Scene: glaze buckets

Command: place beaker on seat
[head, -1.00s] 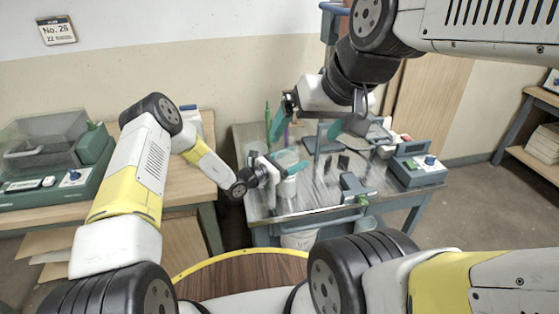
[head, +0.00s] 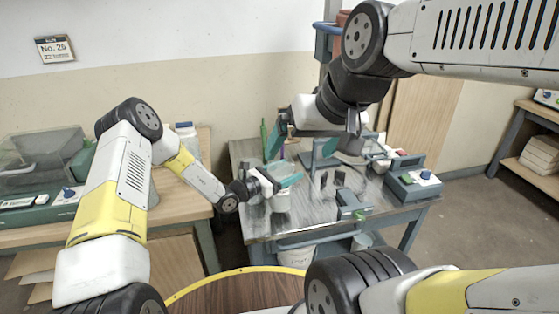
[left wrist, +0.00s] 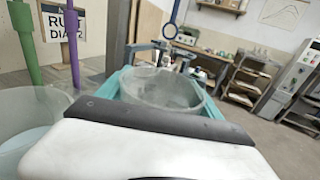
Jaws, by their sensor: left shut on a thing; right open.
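My left gripper (head: 285,181) is shut on a clear glass beaker (head: 280,202) over the near left part of the metal-topped cart (head: 315,213). In the left wrist view the beaker (left wrist: 165,88) is upright between the teal fingers, its open rim facing up; its base is hidden. My right gripper (head: 315,133) is open, above the back of the cart. I cannot tell which fixture is the seat. A stand (head: 318,158) rises behind the beaker. A second clear vessel (left wrist: 28,115) is at the left edge of the wrist view.
Green and purple rods (left wrist: 72,40) stand behind the second vessel. A small grey block with a green part (head: 351,205) and a box with a blue knob (head: 412,186) sit to the right on the cart. A white bucket (head: 298,256) is below it.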

